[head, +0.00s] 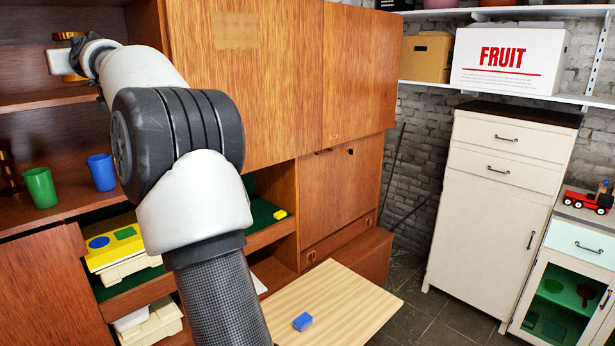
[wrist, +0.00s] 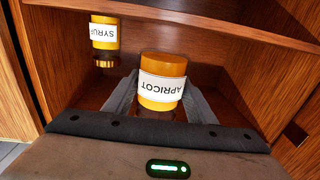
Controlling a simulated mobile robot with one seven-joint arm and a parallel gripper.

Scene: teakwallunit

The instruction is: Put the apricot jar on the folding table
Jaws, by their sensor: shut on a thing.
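The folding table (head: 345,295), a light wooden top, is at the bottom centre. My arm hides part of the wall unit.
A syrup jar (wrist: 104,38) stands to the left of the apricot jar in the wrist view. Green (head: 40,187) and blue (head: 101,172) cups stand on a lower shelf.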

